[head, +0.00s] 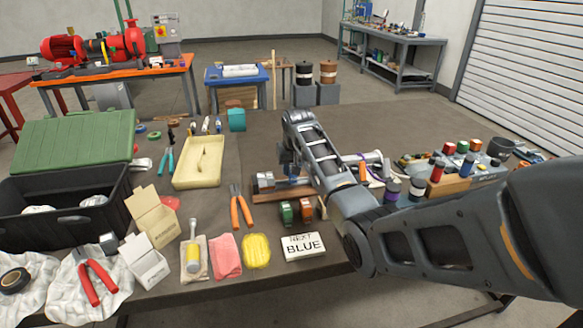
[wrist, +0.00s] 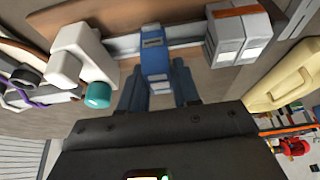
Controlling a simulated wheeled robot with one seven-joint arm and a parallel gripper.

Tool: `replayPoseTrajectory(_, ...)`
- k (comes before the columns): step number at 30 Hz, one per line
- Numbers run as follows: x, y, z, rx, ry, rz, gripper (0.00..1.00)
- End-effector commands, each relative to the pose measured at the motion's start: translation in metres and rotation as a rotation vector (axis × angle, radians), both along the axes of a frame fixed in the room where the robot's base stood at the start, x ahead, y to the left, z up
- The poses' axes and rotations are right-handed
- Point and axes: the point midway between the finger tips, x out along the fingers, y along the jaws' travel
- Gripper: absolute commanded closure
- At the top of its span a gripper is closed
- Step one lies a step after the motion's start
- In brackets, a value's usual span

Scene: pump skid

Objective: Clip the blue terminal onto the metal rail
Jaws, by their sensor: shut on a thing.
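In the wrist view my gripper (wrist: 157,92) is shut on the blue terminal (wrist: 154,62), with a finger on each side of it. The terminal's far end overlaps the metal rail (wrist: 187,43); I cannot tell whether it is seated or just above it. In the head view my gripper (head: 289,168) is over the rail's wooden board (head: 285,194), and my arm hides the blue terminal and part of the rail.
A green terminal (head: 287,212) and an orange terminal (head: 306,209) stand in front of the board. A card (head: 303,246) reads "NEXT BLUE". Orange-handled pliers (head: 241,207) lie left. A white block (wrist: 85,55) and teal cap (wrist: 98,94) are close left in the wrist view.

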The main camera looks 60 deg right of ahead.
Motion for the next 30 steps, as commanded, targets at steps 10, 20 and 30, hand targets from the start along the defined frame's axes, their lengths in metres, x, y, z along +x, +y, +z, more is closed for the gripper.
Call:
replayPoseTrajectory(10, 0.000, 0.000, -0.005, 0.000, 0.000, 0.000, 0.98)
replayPoseTrajectory(20, 0.000, 0.000, -0.010, 0.000, 0.000, 0.000, 0.98)
replayPoseTrajectory(30, 0.000, 0.000, -0.014, 0.000, 0.000, 0.000, 0.98)
